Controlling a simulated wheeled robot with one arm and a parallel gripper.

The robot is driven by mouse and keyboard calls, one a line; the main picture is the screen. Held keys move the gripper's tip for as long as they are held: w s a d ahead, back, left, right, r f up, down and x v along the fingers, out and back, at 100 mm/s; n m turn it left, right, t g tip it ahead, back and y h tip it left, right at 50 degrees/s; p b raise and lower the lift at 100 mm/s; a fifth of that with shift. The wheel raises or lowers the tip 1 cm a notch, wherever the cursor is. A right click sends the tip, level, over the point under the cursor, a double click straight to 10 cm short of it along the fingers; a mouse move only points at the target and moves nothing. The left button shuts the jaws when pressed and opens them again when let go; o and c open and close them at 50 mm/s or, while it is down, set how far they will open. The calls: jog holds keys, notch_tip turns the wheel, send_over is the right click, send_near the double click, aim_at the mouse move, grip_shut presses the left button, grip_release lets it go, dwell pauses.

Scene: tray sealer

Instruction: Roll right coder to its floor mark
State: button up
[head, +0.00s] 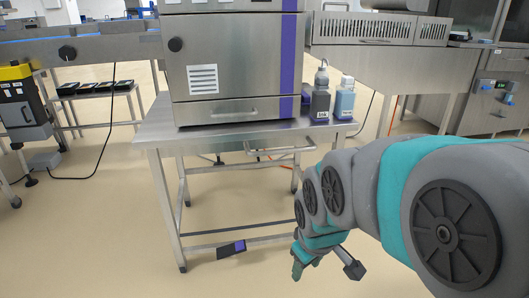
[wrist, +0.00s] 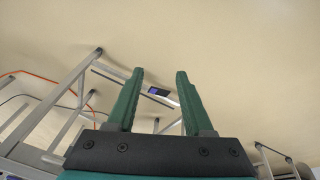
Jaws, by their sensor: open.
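No thing is labelled as the right coder, and I cannot tell for certain which it is. A steel cabinet (head: 240,60) with a purple stripe stands on a steel table (head: 160,130), and its top is cut off. A small dark device with a purple face (head: 231,249) is low at the table's front, by the bottom rail; it also shows in the wrist view (wrist: 158,92), framed between my fingers but beyond them. My gripper (head: 298,272) points down in front of the table's right side. In the wrist view its green fingers (wrist: 159,75) are apart and empty. I see no clear floor mark.
A yellow-topped unit (head: 22,105) is at left under a conveyor (head: 100,46). Cables lie on the floor behind. Bare floor (head: 90,220) is open at front left.

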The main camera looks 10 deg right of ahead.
aim_at(285, 152)
jog(key=w+d+r+n+t+b, duration=0.1)
jog(key=w+r+n+t+b, duration=0.1)
jog(key=w, duration=0.9)
jog(key=w+d+r+n+t+b, duration=0.2)
jog(key=w+n+t+b, duration=0.2)
jog(key=w, duration=0.7)
jog(key=w+d+r+n+t+b, duration=0.2)
jog(key=w+n+t, duration=0.4)
jog(key=w, duration=0.5)
jog(key=shift+w+r+n+t+b, duration=0.35)
jog(key=shift+n+t+b, duration=0.05)
jog(key=shift+n+b, duration=0.2)
jog(key=w+f, duration=0.1)
jog(key=w, duration=0.6)
jog(key=shift+w+f+b, duration=0.15)
jog(key=shift+f+b, duration=0.1)
jog(key=shift+b, duration=0.05)
jog(key=shift+c, duration=0.3)
grip_shut()
